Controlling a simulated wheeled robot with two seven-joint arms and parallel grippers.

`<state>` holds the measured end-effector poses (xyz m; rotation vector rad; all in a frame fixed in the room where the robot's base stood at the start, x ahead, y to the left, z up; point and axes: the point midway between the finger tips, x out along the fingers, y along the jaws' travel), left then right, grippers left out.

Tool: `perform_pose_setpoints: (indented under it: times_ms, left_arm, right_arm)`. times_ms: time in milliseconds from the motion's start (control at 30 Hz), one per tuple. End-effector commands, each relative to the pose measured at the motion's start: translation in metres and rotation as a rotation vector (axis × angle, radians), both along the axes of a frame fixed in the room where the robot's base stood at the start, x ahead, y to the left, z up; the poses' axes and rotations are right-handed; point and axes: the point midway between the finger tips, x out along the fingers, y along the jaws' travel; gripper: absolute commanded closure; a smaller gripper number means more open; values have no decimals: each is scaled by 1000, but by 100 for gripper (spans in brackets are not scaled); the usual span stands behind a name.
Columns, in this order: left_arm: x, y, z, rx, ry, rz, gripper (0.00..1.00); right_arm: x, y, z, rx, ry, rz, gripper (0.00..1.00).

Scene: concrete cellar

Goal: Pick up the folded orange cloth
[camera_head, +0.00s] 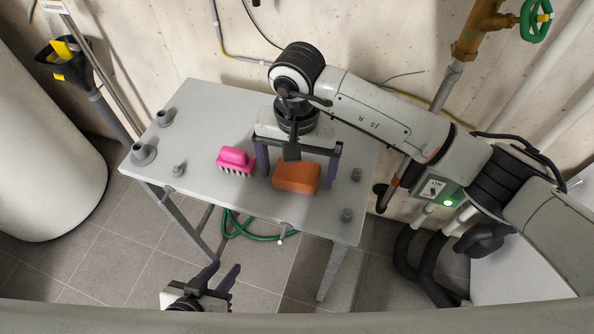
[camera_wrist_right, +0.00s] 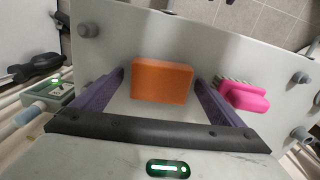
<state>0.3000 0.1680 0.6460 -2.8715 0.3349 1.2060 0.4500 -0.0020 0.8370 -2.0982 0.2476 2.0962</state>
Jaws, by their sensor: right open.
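The folded orange cloth (camera_head: 297,177) lies on the grey table as a thick block with rounded edges. In the right wrist view the cloth (camera_wrist_right: 162,81) sits between the two purple fingers, with a gap on each side. My right gripper (camera_head: 295,177) is open above and around the cloth, its fingers pointing down at the table. My left gripper (camera_head: 224,276) is low at the bottom of the head view, in front of the table, with its two fingers apart and nothing between them.
A pink brush (camera_head: 236,160) lies on the table (camera_head: 205,110) just left of the right gripper; it also shows in the right wrist view (camera_wrist_right: 246,97). Several grey knobs stand near the table's edges. A green hose (camera_head: 250,234) hangs below.

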Motion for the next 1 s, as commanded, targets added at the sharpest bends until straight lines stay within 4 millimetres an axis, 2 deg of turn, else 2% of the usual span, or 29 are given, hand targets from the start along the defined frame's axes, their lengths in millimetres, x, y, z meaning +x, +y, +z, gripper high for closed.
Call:
perform_pose_setpoints:
  times_ms: [133, 300, 400, 633, 733, 1000]
  left_arm:
    - [0, 0, 0, 0, 0, 0, 69]
    - [-1, 0, 0, 0, 1, 0, 69]
    - [-2, 0, -1, 1, 4, 0, 69]
    - [-5, 0, -3, 1, 10, 0, 69]
    - [-5, 0, -4, 2, 11, 0, 69]
    - [-6, 0, -12, 2, 11, 0, 69]
  right_arm:
    - [0, 0, 0, 0, 0, 0, 9]
    - [0, 0, 0, 0, 1, 0, 38]
    - [0, 0, 0, 0, 1, 0, 52]
    - [0, 0, 2, 1, 0, 0, 52]
    - [1, 0, 10, 1, -1, -1, 52]
    - [1, 0, 62, 1, -4, 0, 52]
